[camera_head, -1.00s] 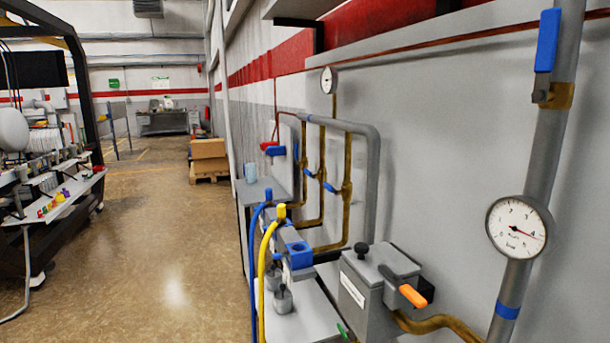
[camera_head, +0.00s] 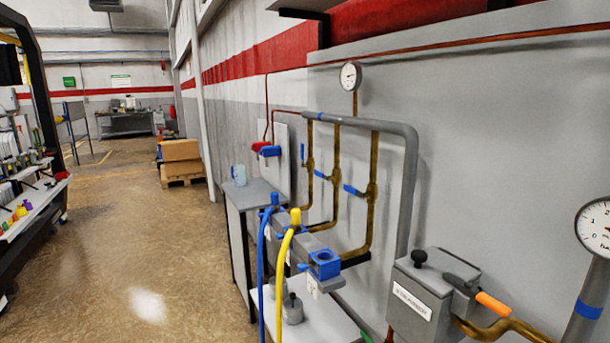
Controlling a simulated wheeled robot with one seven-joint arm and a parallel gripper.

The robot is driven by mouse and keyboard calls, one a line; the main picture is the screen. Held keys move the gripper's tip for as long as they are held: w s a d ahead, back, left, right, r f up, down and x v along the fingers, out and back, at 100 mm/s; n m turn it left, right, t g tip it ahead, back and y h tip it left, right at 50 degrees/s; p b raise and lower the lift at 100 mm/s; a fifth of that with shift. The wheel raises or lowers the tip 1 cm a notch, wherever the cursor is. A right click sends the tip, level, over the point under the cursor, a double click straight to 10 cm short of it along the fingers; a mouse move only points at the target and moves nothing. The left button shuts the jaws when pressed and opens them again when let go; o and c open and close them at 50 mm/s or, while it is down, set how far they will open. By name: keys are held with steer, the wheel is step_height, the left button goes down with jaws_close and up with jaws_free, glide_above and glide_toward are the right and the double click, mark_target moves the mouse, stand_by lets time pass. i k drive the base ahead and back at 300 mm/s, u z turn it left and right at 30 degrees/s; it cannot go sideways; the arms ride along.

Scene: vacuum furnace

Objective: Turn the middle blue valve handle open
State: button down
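Three brass pipes hang from a grey pipe frame on the right wall, each with a small blue valve handle. The middle blue valve handle (camera_head: 320,174) sticks out sideways from its pipe, tilted slightly, near the picture's middle. The right blue handle (camera_head: 352,190) sits in a similar sideways pose. The left blue handle (camera_head: 303,152) looks upright along its pipe. My gripper is not in view, and nothing of mine touches the handles.
A bench (camera_head: 258,193) with a light blue mug (camera_head: 239,175) stands left of the pipes. Blue and yellow hoses (camera_head: 284,270) rise in front. A grey box with an orange-tipped lever (camera_head: 492,304) juts out at lower right. The floor (camera_head: 130,245) at left is clear.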

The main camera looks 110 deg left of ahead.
mark_target(318, 173)
steer(key=u, duration=0.05)
steer(key=k, duration=0.6)
steer(key=u, duration=2.95)
steer(key=i, duration=1)
steer(key=u, duration=0.05)
steer(key=k, duration=1)
